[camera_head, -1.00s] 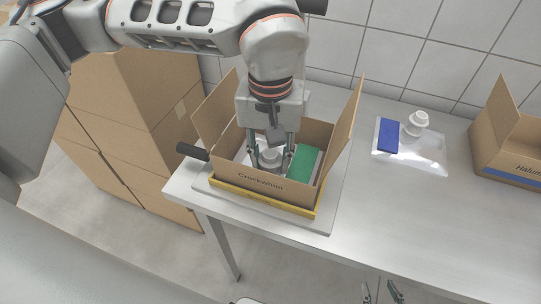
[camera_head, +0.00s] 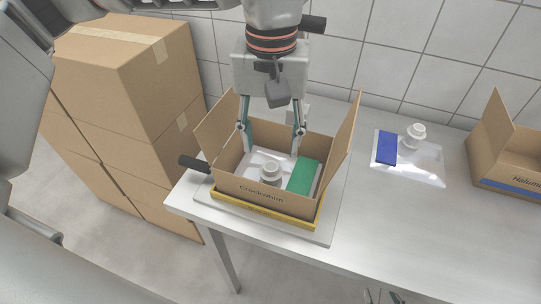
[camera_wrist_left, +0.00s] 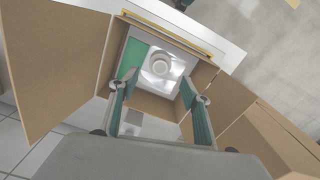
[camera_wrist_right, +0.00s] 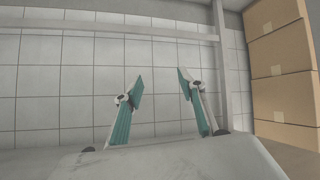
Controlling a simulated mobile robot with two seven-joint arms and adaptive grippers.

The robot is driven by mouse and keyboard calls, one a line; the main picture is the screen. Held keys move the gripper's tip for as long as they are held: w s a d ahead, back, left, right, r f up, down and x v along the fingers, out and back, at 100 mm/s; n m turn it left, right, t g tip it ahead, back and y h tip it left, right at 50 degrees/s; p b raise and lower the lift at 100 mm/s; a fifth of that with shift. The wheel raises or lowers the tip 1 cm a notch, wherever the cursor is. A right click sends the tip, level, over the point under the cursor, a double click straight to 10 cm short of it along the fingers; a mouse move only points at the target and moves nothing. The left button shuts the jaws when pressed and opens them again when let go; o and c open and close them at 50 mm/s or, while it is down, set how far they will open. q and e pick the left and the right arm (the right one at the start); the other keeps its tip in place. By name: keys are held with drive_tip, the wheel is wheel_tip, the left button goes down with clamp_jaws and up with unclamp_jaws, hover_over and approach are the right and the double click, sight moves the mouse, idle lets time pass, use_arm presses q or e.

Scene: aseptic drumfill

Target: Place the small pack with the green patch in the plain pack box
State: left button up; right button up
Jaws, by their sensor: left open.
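The small pack with the green patch (camera_head: 304,176) lies inside an open cardboard box (camera_head: 250,192) printed "Crookston". Its white cap (camera_head: 271,172) points up. My left gripper (camera_head: 272,140) is open and empty above the box, its fingers apart and clear of the cap. In the left wrist view the pack's cap (camera_wrist_left: 160,66) and green patch (camera_wrist_left: 133,58) show beyond the open fingers (camera_wrist_left: 158,92). My right gripper (camera_wrist_right: 155,85) is open and empty in the right wrist view, facing a tiled wall; in the head view only its fingertips (camera_head: 384,297) show at the bottom edge.
A pack with a blue patch (camera_head: 386,148) lies on the table (camera_head: 400,215) to the right. A box with a blue stripe (camera_head: 505,182) stands at the far right. The Crookston box sits on a yellow-edged stand with a black handle (camera_head: 194,163). Stacked cartons (camera_head: 130,80) stand at left.

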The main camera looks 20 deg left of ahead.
use_arm(q)
drive_tip(key=shift+r, duration=1.6)
